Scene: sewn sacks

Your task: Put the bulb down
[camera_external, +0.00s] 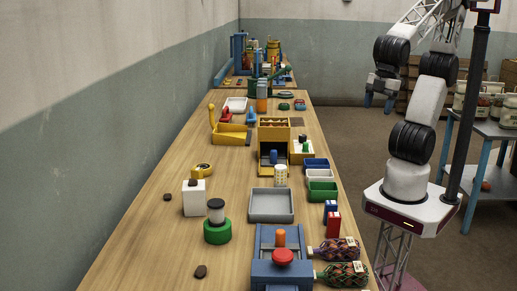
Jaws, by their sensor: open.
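My gripper (378,101) hangs at the upper right, above the floor to the right of the long wooden table (150,235). Its two blue fingers point down and are apart, with nothing visible between them. I cannot make out a bulb for certain. A dark-topped cylinder (216,212) stands on a green round base (217,233) on the table's left part. A white block (194,201) stands beside it with a small dark lump on top. My gripper is well away from all of these.
An empty grey tray (271,219) lies mid-table. Green (322,190) and blue (316,164) bins line the right edge. A shelf with jars (490,128) stands at right. The near-left table is mostly clear.

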